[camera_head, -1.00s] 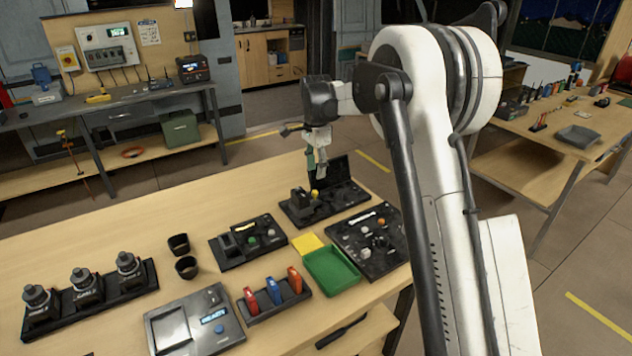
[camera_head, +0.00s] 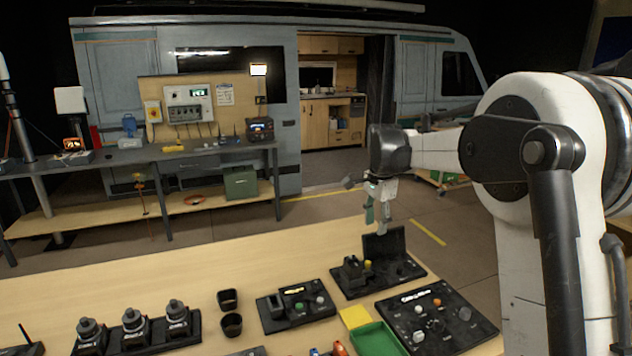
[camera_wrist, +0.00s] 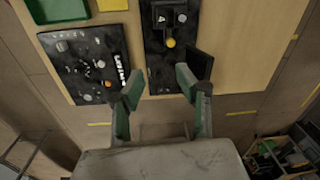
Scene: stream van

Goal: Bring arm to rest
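My gripper (camera_head: 377,210) hangs above the far edge of the wooden table (camera_head: 180,270), just over a black board with an upright black panel (camera_head: 384,244). In the wrist view, my gripper (camera_wrist: 160,88) has its two green-and-grey fingers spread apart, with nothing between them. Below the fingers are the same black board (camera_wrist: 158,60) with a yellow knob and another black panel with several knobs (camera_wrist: 85,65). My white arm reaches in from the right of the head view. Whether the fingers clear the upright panel by much is hard to tell.
The table holds a green tray (camera_head: 378,340), a yellow pad (camera_head: 354,317), two black cups (camera_head: 232,325) and a rack of several dark bottle-like items (camera_head: 135,330). A grey workbench (camera_head: 110,160) stands at the back left before a van. Floor shows beyond the table.

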